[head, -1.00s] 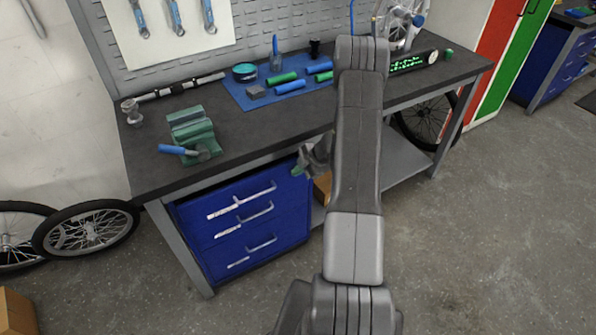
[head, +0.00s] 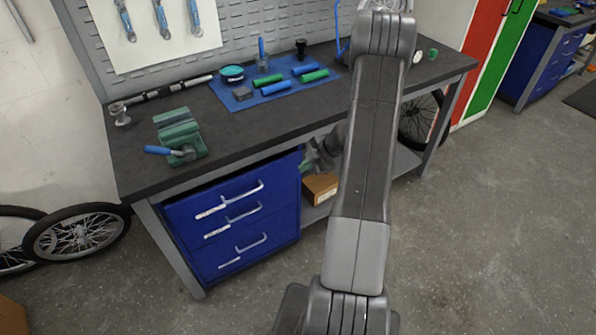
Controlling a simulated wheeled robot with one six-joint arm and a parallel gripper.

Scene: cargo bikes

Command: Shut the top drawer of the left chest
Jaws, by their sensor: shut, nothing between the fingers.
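The left chest (head: 215,275) is blue, with several drawers, and stands under the left end of the workbench. Its top drawer (head: 280,180) has a pale bar handle (head: 230,199). A dark gap shows above this drawer, and it seems to stand out a little; how far I cannot tell. The two drawers below look shut. My gripper (head: 309,159) is small and partly hidden behind my forearm. It is shut and empty, just right of the chest's upper right edge, under the bench top, apart from the handle.
A cardboard box (head: 320,188) sits on the lower shelf right of the chest. Wheels (head: 75,233) lean at the left. The floor in front is clear.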

